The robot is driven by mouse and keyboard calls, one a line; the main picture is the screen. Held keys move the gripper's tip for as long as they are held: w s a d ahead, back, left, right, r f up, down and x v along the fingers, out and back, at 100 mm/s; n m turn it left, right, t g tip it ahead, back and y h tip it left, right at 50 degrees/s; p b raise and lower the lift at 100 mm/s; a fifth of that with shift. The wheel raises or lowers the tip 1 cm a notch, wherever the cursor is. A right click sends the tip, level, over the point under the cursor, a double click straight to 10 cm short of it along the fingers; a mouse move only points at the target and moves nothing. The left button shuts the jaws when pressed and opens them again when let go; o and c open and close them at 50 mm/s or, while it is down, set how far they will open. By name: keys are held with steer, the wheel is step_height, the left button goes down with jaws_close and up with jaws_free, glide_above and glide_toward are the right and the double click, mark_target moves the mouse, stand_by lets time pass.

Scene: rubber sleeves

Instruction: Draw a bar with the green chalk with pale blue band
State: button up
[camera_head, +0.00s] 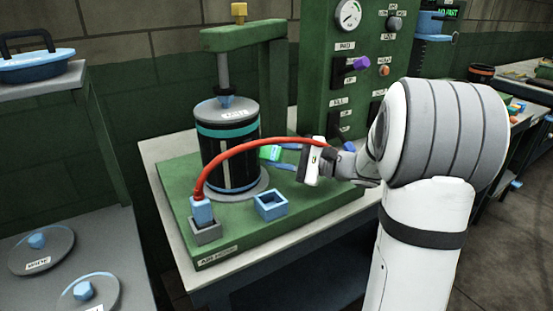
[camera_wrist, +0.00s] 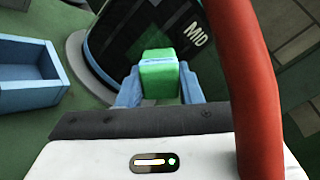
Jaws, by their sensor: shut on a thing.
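The green chalk with its pale blue band (camera_wrist: 160,75) is between the two pale blue fingers of my gripper (camera_wrist: 160,88) in the wrist view. My gripper is shut on it. In the head view the chalk (camera_head: 270,153) shows as a small green piece at the fingertips of my gripper (camera_head: 277,158), just right of the black cylinder (camera_head: 230,160). In the wrist view the cylinder (camera_wrist: 130,35), marked MID, is close behind the chalk. I cannot tell whether they touch. No drawn bar is discernible.
A red hose (camera_head: 250,147) arches from a blue plug (camera_head: 202,211) to near my wrist. It crosses the wrist view's right side (camera_wrist: 250,90). An open pale blue box (camera_head: 271,205) sits on the green base (camera_head: 240,237). A green control panel (camera_head: 330,75) stands behind.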

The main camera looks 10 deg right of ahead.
steer(key=shift+w, duration=0.15)
steer(key=shift+a, duration=0.1)
steer(key=shift+s+a+b, duration=0.35)
steer(key=shift+s+a, duration=0.2)
steer(key=shift+s, duration=0.3)
steer(key=shift+s+a+b, duration=0.3)
steer(key=shift+s+a, duration=0.2)
steer(key=shift+s, duration=0.35)
steer(key=shift+v, duration=3)
steer(key=shift+d, duration=0.1)
steer(key=shift+v, duration=1.45)
